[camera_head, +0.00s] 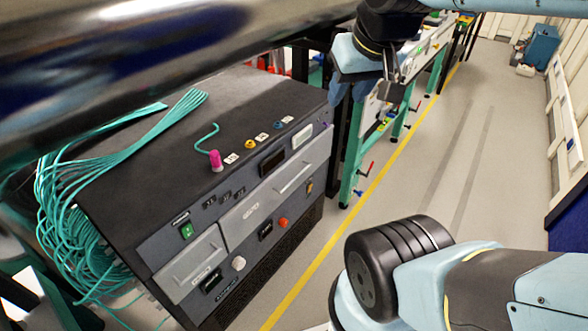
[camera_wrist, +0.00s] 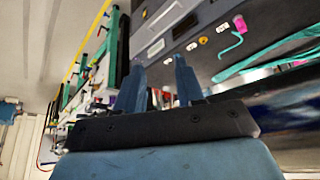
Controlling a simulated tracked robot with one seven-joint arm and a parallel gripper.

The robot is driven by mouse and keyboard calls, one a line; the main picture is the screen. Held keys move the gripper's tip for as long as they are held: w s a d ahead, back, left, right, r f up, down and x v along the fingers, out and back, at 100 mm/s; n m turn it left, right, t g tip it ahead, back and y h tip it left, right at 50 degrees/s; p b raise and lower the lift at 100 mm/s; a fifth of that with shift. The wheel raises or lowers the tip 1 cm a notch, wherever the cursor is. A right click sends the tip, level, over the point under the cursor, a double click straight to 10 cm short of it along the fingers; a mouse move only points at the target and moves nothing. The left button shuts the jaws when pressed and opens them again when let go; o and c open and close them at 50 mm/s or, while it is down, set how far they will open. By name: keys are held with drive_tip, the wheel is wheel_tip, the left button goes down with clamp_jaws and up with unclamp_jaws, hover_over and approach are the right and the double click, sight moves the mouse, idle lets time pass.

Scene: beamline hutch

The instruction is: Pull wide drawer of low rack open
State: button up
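The low rack (camera_head: 120,130) is a dark cabinet at the left of the head view, its front facing the lower right. Its wide drawer (camera_head: 262,212) is a light grey panel with a long handle, and it looks closed. A smaller grey drawer (camera_head: 190,263) sits lower left of it. My gripper (camera_head: 391,75) is up and to the right of the rack in the head view, apart from the drawer. In the wrist view my gripper (camera_wrist: 160,88) shows two blue fingers spread apart with nothing between them. The rack front shows beyond them.
Teal cables (camera_head: 70,215) hang over the rack's left side. A pink-capped item (camera_head: 215,160) and a green switch (camera_head: 187,231) are on the rack. A teal-legged bench (camera_head: 352,150) stands beyond it.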

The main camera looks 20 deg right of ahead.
drive_tip(key=w+d+f+m+g+y, duration=0.25)
drive_tip(key=w+f+m+y, duration=0.25)
drive_tip(key=w+f+m, duration=0.45)
drive_tip(key=w+d+f+m+g+y, duration=0.1)
drive_tip(key=w+f+m+g+y, duration=0.3)
drive_tip(key=w+f+m, duration=0.55)
drive_tip(key=w+d+f+m+t+y, duration=0.15)
drive_tip(key=d+f+m+t, duration=0.35)
drive_tip(key=f+m, duration=0.75)
drive_tip(key=w+d+f+m+t+y, duration=0.1)
drive_tip(key=d+f+m+t+y, duration=0.25)
drive_tip(key=f+m, duration=0.9)
drive_tip(key=f+x, duration=0.1)
drive_tip(key=x, duration=1.2)
drive_tip(key=shift+w+d+n+t, duration=0.2)
drive_tip(key=shift+d+n+t, duration=0.1)
drive_tip(key=shift+n, duration=0.1)
drive_tip(key=shift+c, duration=0.3)
